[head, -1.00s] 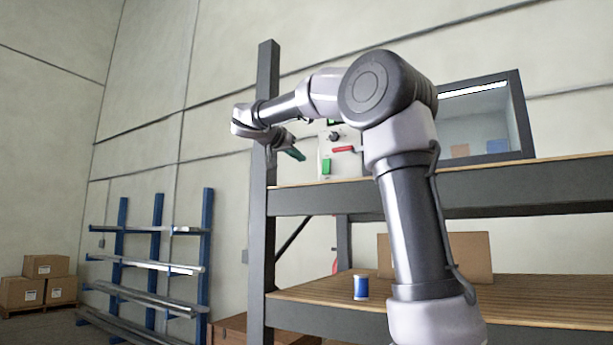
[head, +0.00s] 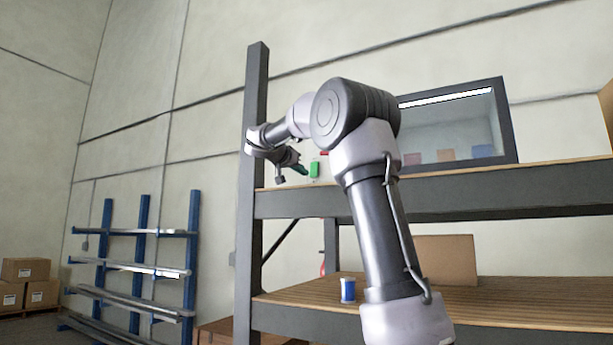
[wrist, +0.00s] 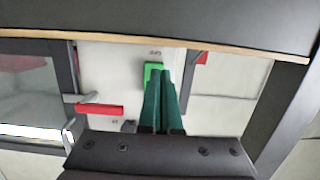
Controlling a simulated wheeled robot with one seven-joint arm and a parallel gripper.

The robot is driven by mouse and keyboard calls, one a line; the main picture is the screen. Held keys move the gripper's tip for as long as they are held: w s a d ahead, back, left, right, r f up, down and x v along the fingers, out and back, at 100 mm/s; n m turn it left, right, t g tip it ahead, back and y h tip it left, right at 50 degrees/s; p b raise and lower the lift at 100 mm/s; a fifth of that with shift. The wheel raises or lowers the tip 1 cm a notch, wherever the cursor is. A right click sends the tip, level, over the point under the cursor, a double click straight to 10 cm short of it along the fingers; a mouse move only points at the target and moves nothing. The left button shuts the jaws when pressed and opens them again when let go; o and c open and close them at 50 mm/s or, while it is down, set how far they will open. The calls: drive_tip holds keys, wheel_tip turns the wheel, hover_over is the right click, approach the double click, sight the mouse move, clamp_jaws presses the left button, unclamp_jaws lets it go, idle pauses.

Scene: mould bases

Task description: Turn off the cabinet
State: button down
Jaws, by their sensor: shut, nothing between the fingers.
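The cabinet (head: 508,122) has a dark frame and a lit window, and stands on the upper shelf. Its pale control panel (wrist: 105,60) carries a green switch (wrist: 151,71), a red handle (wrist: 100,111) and a dark knob (wrist: 128,126). The green switch (head: 314,169) also shows in the head view, where my arm hides most of the panel. My gripper (wrist: 166,72) is shut and empty, its green fingertips overlapping the right side of the switch in the wrist view. I cannot tell whether they touch it. In the head view my gripper (head: 304,170) is just left of the switch.
A dark shelf post (head: 252,150) stands close behind my wrist. The upper shelf edge (head: 450,183) runs below the panel. A blue and white can (head: 348,290) and a brown board (head: 446,260) are on the lower shelf. A blue rack (head: 140,260) is at left.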

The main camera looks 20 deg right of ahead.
sight(311, 177)
drive_tip(key=shift+x, duration=1.7)
